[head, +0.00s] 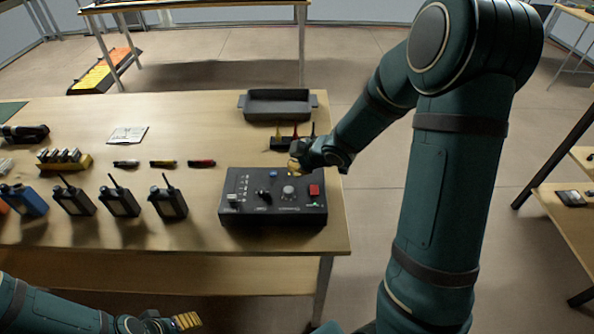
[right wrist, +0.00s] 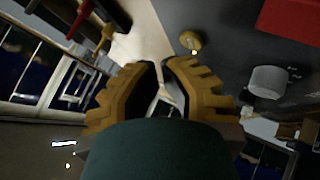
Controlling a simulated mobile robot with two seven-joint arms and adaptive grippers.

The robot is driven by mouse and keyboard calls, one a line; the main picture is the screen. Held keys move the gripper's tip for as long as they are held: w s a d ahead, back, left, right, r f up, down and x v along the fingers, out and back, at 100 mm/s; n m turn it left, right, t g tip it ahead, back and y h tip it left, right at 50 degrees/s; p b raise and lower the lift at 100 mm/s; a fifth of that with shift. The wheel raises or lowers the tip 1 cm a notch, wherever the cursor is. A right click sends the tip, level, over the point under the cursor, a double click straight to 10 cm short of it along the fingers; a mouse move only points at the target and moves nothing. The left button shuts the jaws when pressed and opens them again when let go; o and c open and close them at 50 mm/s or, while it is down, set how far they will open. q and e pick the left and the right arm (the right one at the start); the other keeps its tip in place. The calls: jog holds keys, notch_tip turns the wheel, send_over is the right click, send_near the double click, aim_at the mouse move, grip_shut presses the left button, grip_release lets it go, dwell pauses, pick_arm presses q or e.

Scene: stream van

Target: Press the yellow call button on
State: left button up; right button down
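The dark control box (head: 272,218) sits near the table's right end, with a red button (head: 314,190), a grey knob (head: 289,191) and a small blue button (head: 273,173) on top. The round yellow call button (right wrist: 189,40) shows in the right wrist view, just beyond my fingertips, with a small bright yellow spot at its edge. In the head view my right gripper hides it. My right gripper (head: 294,168) is over the box's far right part; its fingers (right wrist: 163,66) are close together and empty, apart from the button. My left gripper (head: 187,321) is low at the bottom edge, away from the table.
Several radios (head: 120,201) stand left of the box, with three markers (head: 163,163) behind them. A grey tray (head: 278,106) lies at the back right. A small dark holder (head: 283,142) with coloured upright items stands just behind my right gripper.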

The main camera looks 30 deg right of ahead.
notch_tip(320, 180, up, 6)
jog(key=p, duration=0.5)
jog(key=shift+p, duration=0.3)
dwell(0.3)
